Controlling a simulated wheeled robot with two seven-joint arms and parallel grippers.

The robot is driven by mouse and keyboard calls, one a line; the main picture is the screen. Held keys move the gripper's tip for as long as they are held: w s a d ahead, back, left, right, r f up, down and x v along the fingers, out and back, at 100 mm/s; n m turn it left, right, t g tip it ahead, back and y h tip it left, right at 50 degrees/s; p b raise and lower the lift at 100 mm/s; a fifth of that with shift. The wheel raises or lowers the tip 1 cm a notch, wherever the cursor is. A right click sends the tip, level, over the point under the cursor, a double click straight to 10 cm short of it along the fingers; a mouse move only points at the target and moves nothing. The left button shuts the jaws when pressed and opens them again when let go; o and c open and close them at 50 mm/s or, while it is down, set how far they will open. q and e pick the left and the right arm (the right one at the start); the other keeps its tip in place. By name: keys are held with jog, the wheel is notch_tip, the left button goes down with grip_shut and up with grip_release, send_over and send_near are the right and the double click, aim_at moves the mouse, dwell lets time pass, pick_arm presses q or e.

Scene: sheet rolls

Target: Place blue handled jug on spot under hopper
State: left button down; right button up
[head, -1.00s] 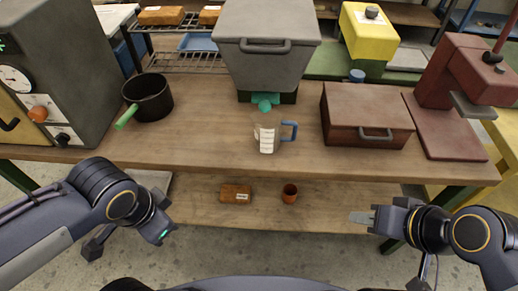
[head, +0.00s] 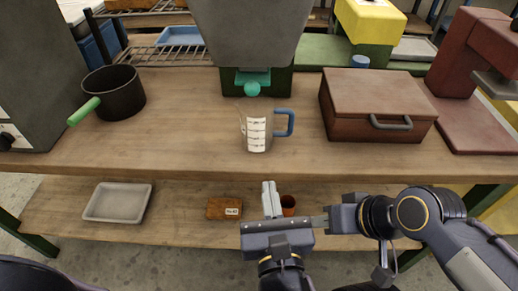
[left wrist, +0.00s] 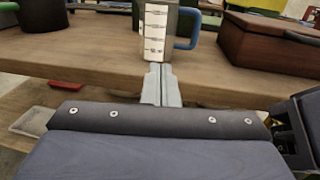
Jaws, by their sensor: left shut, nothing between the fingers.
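The jug (head: 257,133), pale with a white measuring scale and a blue handle on its right, stands upright on the bench. It also shows in the left wrist view (left wrist: 157,32), top cut off. The grey hopper (head: 250,35) stands behind it, with a teal outlet (head: 252,86) over a dark green base. No marked spot can be made out. My left gripper (head: 269,184) is shut and empty, in front of the bench edge, pointing toward the jug without holding it. In the left wrist view its fingertips (left wrist: 160,68) appear just below the jug.
A black pot (head: 115,93) with a green handle stands left on the bench (head: 190,130). A reddish-brown case (head: 372,90) is right of the jug, near the red machine (head: 470,60). The lower shelf holds a tray (head: 118,202), a brown box (head: 224,208) and a small cup (head: 288,204).

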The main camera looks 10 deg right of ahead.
aim_at(261, 138)
pick_arm(q)
jog(key=w, duration=0.4)
jog(key=w+d+b, duration=0.1)
jog(key=w, duration=0.6)
jog(key=shift+w+d, duration=0.3)
jog(key=shift+d, duration=0.05)
jog(key=shift+w, duration=0.1)
jog(key=w, duration=0.4)
jog(key=w+d+b, duration=0.1)
jog(key=w, duration=0.2)
jog(key=shift+w, duration=0.1)
